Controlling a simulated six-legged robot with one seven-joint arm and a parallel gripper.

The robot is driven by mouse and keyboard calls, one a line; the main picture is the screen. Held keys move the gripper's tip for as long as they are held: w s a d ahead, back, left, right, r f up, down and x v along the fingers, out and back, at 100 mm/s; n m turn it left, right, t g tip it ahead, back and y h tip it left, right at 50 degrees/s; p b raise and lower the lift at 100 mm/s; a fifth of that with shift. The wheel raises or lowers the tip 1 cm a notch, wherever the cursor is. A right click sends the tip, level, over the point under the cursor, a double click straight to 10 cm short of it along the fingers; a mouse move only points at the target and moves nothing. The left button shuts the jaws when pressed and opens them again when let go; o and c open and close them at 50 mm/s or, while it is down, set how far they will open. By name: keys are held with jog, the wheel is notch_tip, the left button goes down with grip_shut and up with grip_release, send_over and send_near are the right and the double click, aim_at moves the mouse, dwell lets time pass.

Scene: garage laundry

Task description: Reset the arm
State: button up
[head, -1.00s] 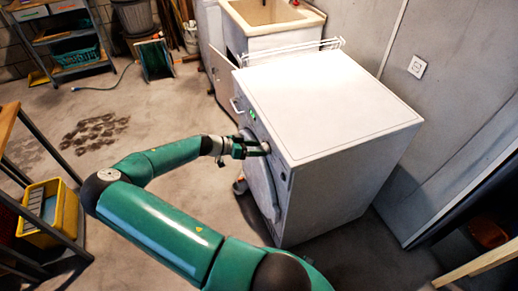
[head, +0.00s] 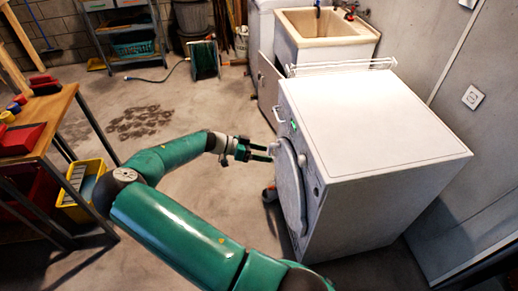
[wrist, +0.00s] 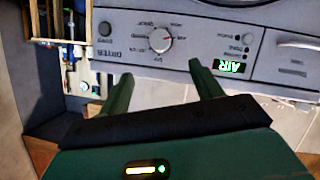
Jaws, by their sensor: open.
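My green arm reaches from the bottom of the head view to my gripper (head: 268,153), which is open and empty beside the front of the white dryer (head: 385,118). In the wrist view the two green fingers of my gripper (wrist: 162,90) are spread apart, with the dryer's control panel (wrist: 190,45) beyond them. The panel appears upside down, with a round knob (wrist: 160,40) and a lit green display (wrist: 228,67) reading "AIR". The fingers look apart from the knob, with nothing between them. The round dryer door (head: 289,188) looks closed.
A utility sink (head: 325,30) stands behind the dryer, with a white rack (head: 342,66) at its edge. A workbench (head: 50,130) with red items is at left, a yellow bin (head: 88,185) below. A hose reel (head: 204,60) stands at the back.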

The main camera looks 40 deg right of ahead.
dwell(0.3)
jog(key=s+a+r+n+t+y, duration=0.25)
jog(key=a+r+n+y, duration=0.3)
jog(key=a, duration=0.35)
jog(key=s+a+r+n+t+y, duration=0.1)
jog(key=a+r+n+t+y, duration=0.3)
jog(key=a+r, duration=0.45)
jog(key=s+a+r+n+t+y, duration=0.1)
jog(key=s+a+r+n+t, duration=0.6)
jog(key=s+a+r+n, duration=0.5)
notch_tip(320, 180, up, 3)
jog(key=shift+s+a+r, duration=0.15)
jog(key=shift+s+a, duration=0.1)
jog(key=shift+a, duration=0.6)
